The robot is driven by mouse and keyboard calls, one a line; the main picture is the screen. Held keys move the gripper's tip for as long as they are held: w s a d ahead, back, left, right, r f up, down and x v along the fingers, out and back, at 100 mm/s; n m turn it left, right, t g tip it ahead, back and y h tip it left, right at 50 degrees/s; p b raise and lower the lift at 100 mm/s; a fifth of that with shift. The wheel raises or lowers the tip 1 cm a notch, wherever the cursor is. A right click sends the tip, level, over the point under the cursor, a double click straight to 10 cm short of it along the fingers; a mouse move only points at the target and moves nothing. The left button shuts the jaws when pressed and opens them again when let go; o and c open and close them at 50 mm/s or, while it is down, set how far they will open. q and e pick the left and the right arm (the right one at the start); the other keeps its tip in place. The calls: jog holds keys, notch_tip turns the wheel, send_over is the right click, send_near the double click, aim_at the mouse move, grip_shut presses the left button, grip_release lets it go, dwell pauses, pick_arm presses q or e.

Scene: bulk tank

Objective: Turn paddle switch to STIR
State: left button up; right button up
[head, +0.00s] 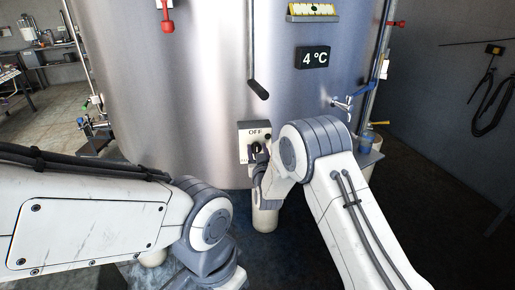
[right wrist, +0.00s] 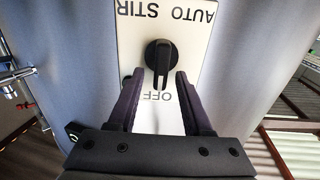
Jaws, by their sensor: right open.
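The paddle switch (right wrist: 161,56) is a black knob with a raised paddle on a pale plate (right wrist: 194,50) marked OFF, AUTO and STIR, upside down in the right wrist view. Its paddle lies toward the OFF mark. In the head view the plate (head: 245,128) sits low on the tank front, with OFF at its top; my right arm partly covers it. My right gripper (right wrist: 159,78) is open, its two dark fingers on either side of the paddle's lower end. I cannot tell whether they touch it. My left gripper is out of view.
The steel tank (head: 190,90) fills the middle. A hanging rod with a black grip (head: 258,89) is above the switch. A tap with a blue lever (head: 343,103) and a 4 °C display (head: 312,57) are to the right. My left forearm spans the lower left.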

jog(key=shift+w, duration=0.45)
jog(key=shift+a, duration=0.1)
jog(key=shift+c, duration=0.3)
